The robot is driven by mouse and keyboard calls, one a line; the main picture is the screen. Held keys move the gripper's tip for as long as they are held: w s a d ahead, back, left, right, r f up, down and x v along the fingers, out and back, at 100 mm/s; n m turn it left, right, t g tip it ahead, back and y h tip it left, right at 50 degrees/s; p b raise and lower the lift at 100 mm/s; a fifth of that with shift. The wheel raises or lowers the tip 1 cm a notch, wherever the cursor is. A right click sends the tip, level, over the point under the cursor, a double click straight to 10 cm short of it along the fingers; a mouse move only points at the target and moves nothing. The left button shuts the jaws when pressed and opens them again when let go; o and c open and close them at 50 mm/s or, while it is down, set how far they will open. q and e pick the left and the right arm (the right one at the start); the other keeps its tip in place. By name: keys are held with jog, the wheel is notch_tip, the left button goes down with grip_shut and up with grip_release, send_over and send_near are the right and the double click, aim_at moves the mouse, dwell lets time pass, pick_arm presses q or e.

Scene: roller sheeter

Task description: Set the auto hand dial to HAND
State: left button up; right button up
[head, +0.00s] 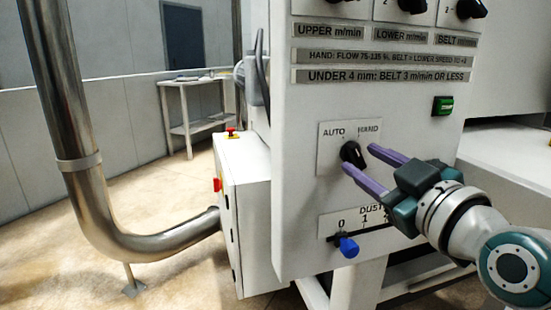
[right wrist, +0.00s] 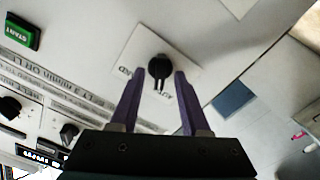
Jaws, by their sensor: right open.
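The auto hand dial is a black knob (head: 352,154) on a white plate (head: 329,160) marked AUTO at left and HAND at right. It also shows in the right wrist view (right wrist: 159,68). Its ridge appears to lean toward the AUTO side. My right gripper (head: 360,158) is open, with purple fingers reaching from the right toward the dial. In the right wrist view my right gripper (right wrist: 159,72) has one fingertip on either side of the knob, with gaps showing. Contact cannot be told. My left gripper is out of view.
Below the dial is a DUST scale with a blue knob (head: 348,246). A green START button (head: 443,106) is at upper right, and black knobs (head: 471,8) line the panel top. A white box (head: 247,205) with red switches stands left of the panel, beside a metal pipe (head: 72,110).

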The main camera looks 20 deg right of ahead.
jog(key=shift+w, duration=0.35)
jog(key=shift+c, duration=0.3)
grip_shut()
